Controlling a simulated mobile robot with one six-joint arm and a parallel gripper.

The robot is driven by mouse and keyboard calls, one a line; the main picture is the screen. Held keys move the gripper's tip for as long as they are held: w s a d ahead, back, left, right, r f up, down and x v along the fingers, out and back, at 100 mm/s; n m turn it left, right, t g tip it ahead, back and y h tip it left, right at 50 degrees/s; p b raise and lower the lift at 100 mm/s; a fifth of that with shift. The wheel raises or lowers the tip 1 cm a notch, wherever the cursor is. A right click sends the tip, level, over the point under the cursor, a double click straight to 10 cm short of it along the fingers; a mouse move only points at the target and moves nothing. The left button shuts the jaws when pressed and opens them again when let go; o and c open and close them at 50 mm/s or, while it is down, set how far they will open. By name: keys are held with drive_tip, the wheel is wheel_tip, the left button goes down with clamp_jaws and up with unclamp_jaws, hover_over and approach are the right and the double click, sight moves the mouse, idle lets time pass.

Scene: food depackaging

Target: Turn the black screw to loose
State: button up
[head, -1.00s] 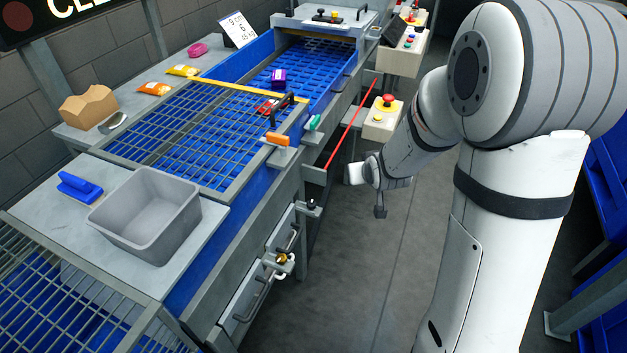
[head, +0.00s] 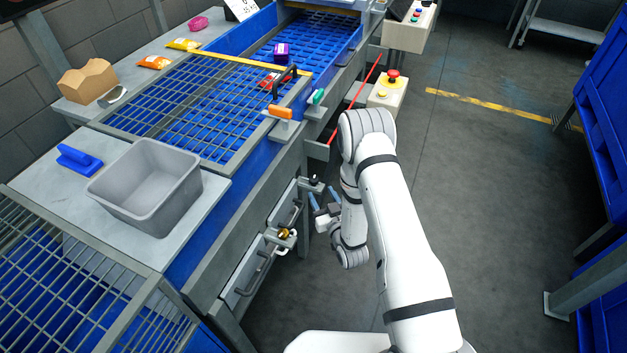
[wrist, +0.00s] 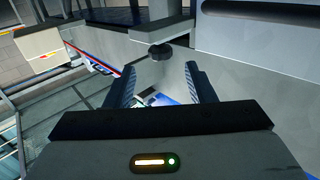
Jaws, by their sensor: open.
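The black screw (head: 314,181) is a small dark knob on a grey bracket at the side of the conveyor frame, above the metal drawers. In the wrist view the black screw (wrist: 160,51) is a round dark knob just beyond my fingertips, centred between them. My gripper (head: 319,200) is beside the bracket in the head view, low and close to the screw. In the wrist view my gripper (wrist: 157,78) has its two ribbed fingers spread apart with nothing between them. I cannot tell whether the fingers touch the screw; they look apart from it.
Metal drawers with handles (head: 262,275) and a brass-coloured fitting (head: 284,233) lie below the screw. A red bar (head: 353,100) and a button box with a red button (head: 388,88) stand behind. A grey bin (head: 150,190) is on the left.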

sight(316, 183)
drive_tip(key=x, duration=0.7)
drive_tip(key=shift+w+a+p, duration=0.15)
drive_tip(key=shift+w+p, duration=0.05)
drive_tip(key=shift+p, duration=0.15)
drive_tip(key=shift+c, duration=0.3)
